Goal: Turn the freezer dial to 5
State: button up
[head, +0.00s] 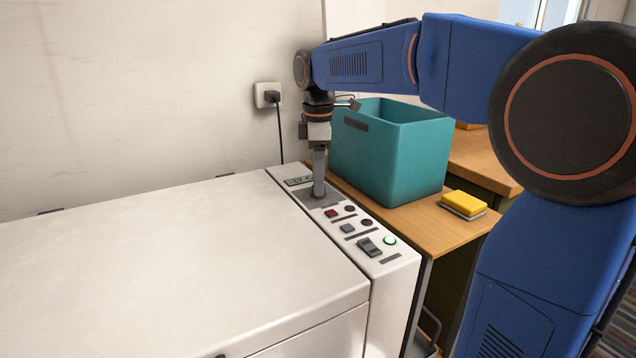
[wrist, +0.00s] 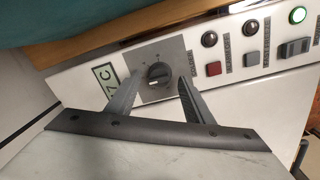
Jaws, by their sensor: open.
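The freezer dial (wrist: 158,74) is a round dark knob with a light pointer mark on a grey square plate, seen in the wrist view. The numbers around it are too small to read. My gripper (wrist: 158,85) is open, with one finger on each side of the dial. I cannot tell whether either finger touches it. In the head view my gripper (head: 318,190) points down over the dial's plate (head: 313,197) and hides the dial. The white chest freezer (head: 170,260) carries this control panel along its right side.
A small display (head: 299,181) sits behind the dial. A red button (head: 331,213), a grey button (head: 347,228), a rocker switch (head: 369,247) and a lit green lamp (head: 390,240) lie in front. A teal tub (head: 410,160) and a yellow sponge (head: 465,202) stand on the wooden table at right.

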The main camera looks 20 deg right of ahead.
jog(key=shift+f, duration=0.85)
jog(key=c, duration=1)
